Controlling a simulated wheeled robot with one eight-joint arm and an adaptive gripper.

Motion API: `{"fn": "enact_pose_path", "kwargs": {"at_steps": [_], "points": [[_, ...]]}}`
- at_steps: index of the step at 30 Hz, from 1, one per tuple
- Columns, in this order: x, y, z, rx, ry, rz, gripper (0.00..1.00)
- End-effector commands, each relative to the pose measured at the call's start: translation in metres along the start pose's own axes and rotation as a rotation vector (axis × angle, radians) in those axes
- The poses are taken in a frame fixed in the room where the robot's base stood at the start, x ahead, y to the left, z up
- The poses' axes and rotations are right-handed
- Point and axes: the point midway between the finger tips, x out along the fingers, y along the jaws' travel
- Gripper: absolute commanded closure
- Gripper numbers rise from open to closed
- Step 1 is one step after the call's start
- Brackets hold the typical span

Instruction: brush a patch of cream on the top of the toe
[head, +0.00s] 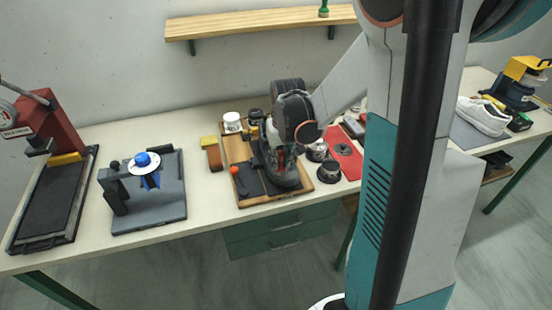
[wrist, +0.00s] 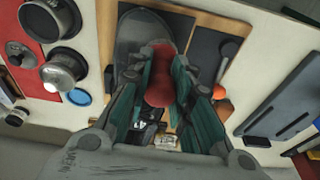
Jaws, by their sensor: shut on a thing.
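A dark, glossy shoe (head: 287,176) stands on a wooden board, its rounded toe toward the table's front edge. In the wrist view the toe (wrist: 143,30) shows at the top, beyond my fingers. My gripper (wrist: 163,78) is shut on a red, bulbous handle (wrist: 158,88), which I take to be the brush's. The handle sits between the two green-padded fingers, over the shoe. The brush's bristle end is hidden, and I cannot tell whether it touches the toe. No cream patch can be made out on the visible part of the toe.
The wooden board (head: 259,205) also bears a white jar (head: 232,122) and an orange ball-ended tool (head: 234,170). Dark round tins (head: 327,171) stand right of it by a red mat (head: 350,166). A grey stand (head: 150,211) is farther left.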

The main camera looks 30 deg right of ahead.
Motion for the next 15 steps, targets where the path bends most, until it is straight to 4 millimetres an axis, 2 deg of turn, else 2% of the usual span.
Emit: {"fn": "enact_pose_path", "kwargs": {"at_steps": [15], "points": [[0.001, 0.029, -0.001, 0.002, 0.000, 0.001, 1.00]]}}
